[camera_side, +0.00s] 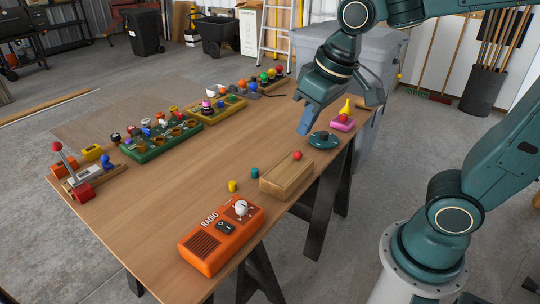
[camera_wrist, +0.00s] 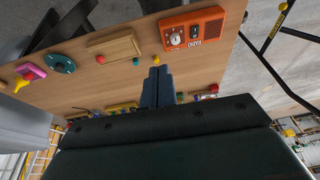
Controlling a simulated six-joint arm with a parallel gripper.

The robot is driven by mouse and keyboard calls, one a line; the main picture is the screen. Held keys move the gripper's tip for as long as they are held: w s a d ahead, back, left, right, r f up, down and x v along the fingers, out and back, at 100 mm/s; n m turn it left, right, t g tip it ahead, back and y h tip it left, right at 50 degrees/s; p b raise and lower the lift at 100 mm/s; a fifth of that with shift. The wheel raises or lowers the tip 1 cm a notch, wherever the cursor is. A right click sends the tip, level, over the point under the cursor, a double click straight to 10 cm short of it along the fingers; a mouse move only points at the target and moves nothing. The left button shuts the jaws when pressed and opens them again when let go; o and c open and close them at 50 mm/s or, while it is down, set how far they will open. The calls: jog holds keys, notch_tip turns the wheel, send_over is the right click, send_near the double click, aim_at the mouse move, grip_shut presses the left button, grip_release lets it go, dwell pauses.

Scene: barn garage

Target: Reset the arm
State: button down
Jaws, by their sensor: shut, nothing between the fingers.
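My gripper (camera_side: 306,122) is shut and empty. In the side view it hangs above the right part of the wooden table (camera_side: 150,205), pointing down, close to the round teal piece. In the wrist view its closed fingers (camera_wrist: 158,84) show in the middle, with the table behind them. Part of my arm crosses the top right of the side view.
An orange radio (camera_side: 222,235), a wooden box (camera_side: 287,178), a round teal piece (camera_side: 323,140) and a pink block (camera_side: 342,123) lie along the near edge. Green (camera_side: 160,139) and yellow (camera_side: 216,112) trays with several pieces stand farther back. The table's middle is clear.

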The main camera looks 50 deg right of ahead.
jog(key=s+d+t, duration=0.1)
jog(key=s+d, duration=0.2)
jog(key=s, duration=0.6)
jog(key=shift+s+r+t, duration=0.3)
jog(key=shift+r+t, duration=0.1)
jog(key=shift+d, duration=0.1)
dwell(0.4)
